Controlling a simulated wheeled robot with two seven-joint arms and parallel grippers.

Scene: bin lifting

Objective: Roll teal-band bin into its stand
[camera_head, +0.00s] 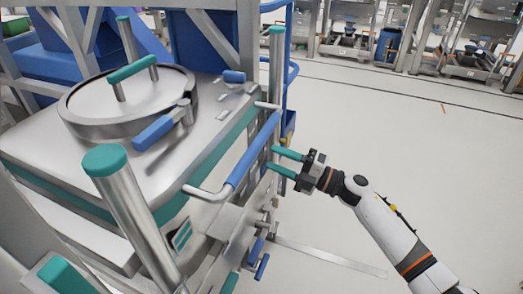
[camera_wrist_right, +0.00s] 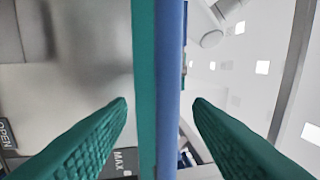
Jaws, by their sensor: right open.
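The steel bin (camera_head: 185,135) fills the left of the head view, with a teal band (camera_head: 231,137) below its top. A round lid with a teal grip (camera_head: 132,69) and a blue latch lever lies on top. A blue handle bar (camera_head: 253,151) runs along its right side and also crosses the right wrist view upright (camera_wrist_right: 170,60), beside a teal strip. My right gripper (camera_head: 271,161) is open, its teal fingers pointing at the bar. In the wrist view the bar passes between the fingertips; contact is unclear. My left gripper is out of view.
Teal-capped steel posts (camera_head: 130,215) stand at the bin's corners. A steel frame with blue panels (camera_head: 208,40) is behind it; I cannot tell whether this is the stand. The pale floor (camera_head: 400,130) to the right is clear. Shelving (camera_head: 350,35) lines the back.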

